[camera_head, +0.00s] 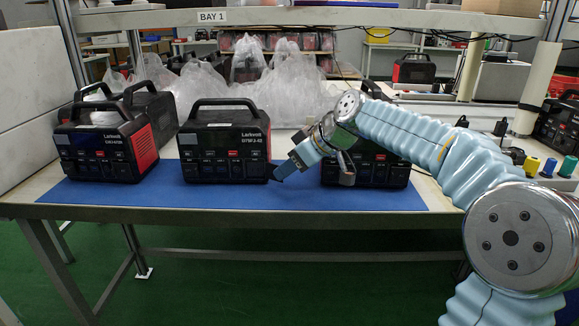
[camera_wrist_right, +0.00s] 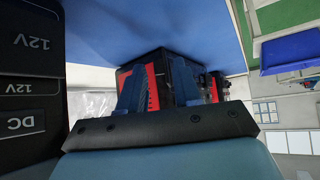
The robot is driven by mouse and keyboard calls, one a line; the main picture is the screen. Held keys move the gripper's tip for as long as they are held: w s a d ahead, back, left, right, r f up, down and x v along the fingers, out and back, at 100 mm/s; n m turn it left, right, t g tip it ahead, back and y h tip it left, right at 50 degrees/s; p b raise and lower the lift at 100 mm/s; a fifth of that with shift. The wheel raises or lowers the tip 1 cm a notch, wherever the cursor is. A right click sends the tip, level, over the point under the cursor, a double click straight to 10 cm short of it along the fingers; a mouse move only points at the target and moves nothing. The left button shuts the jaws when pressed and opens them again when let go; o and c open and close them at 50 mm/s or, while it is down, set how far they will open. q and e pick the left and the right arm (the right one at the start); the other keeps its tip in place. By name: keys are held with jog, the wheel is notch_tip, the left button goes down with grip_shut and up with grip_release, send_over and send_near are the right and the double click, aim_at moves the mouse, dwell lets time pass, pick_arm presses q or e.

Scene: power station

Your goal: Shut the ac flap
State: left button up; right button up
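Black power stations with small flaps on their fronts stand on a blue mat: one at left (camera_head: 104,148), one in the middle (camera_head: 225,144), and one at right (camera_head: 366,170), partly hidden by my right arm. My right gripper (camera_head: 278,174) points left and down by the lower right corner of the middle station. In the right wrist view, its two blue fingers (camera_wrist_right: 158,85) stand apart with nothing between them. A close, inverted front panel there has flaps marked 12V (camera_wrist_right: 32,42) and DC (camera_wrist_right: 22,122). I cannot make out an AC flap. My left gripper is out of view.
Another black station (camera_head: 150,108) stands behind the left one. Clear plastic bags (camera_head: 275,85) are heaped at the back of the bench. Coloured knobs (camera_head: 540,165) are at the right. The mat's front strip is clear.

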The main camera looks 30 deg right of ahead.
grip_shut()
